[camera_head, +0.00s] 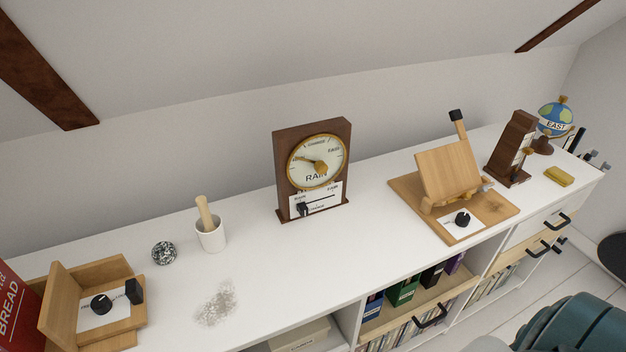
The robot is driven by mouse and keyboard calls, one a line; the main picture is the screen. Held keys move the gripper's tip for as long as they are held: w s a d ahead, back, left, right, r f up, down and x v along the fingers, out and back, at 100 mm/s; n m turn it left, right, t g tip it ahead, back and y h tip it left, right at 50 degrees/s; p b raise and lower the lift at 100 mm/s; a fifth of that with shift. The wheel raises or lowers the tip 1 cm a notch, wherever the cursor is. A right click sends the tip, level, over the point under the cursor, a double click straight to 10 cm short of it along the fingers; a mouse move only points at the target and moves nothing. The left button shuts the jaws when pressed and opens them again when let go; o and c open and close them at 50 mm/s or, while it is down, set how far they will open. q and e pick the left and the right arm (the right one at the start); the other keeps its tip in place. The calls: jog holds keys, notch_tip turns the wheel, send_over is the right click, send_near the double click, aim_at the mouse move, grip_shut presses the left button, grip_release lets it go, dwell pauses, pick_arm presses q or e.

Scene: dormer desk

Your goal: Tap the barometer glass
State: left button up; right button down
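The barometer (314,168) stands upright on the white cabinet top near the sloped wall, a dark wooden case with a round brass-rimmed glass dial (319,160). The word RAIN shows low on the dial, and a gold hand with a knob-like centre lies across it. Below the dial is a white label plate with a black slider knob (302,209) at its left end. Neither of my grippers is in view, and nothing touches the glass.
A white cup with a pestle (210,236), a speckled ball (164,253) and a wooden bookend (92,301) are left of the barometer. A wooden stand (449,175) with a dial and a globe (556,118) are right.

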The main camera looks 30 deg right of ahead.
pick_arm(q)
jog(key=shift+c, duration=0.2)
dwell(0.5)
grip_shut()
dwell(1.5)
